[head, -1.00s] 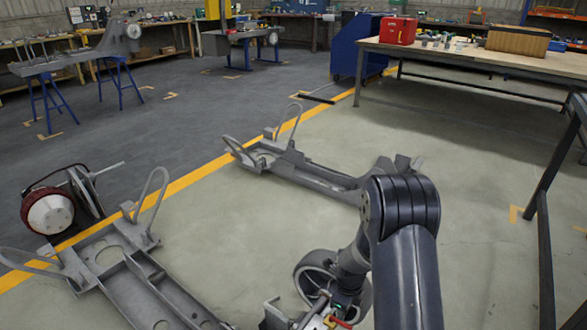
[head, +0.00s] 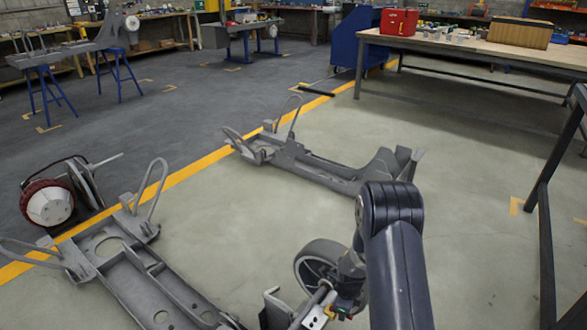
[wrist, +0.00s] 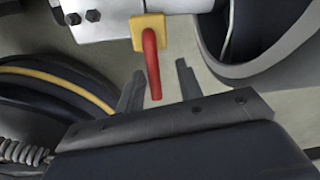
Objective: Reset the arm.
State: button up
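My arm (head: 393,240) reaches down in the lower right of the head view, its elbow bent. In the wrist view my gripper (wrist: 160,72) has its two fingers apart. A red lever (wrist: 152,62) on a yellow square mount (wrist: 148,24) shows between the fingers; I see no finger touching it. The mount sits on a white bolted plate (wrist: 105,14). In the head view the plate (head: 315,316) and lever end are low in the picture beside a wheel (head: 318,268). The gripper's fingers cannot be made out there.
A grey chassis (head: 130,270) lies at the lower left, another (head: 310,168) farther back. A red-and-white drum (head: 48,204) stands at the left. A workbench (head: 470,57) with a red box (head: 398,22) is at the back right. A dark frame (head: 545,230) stands at the right edge.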

jog(key=shift+w+n, duration=0.15)
jog(key=shift+n, duration=0.25)
jog(key=shift+d, duration=0.1)
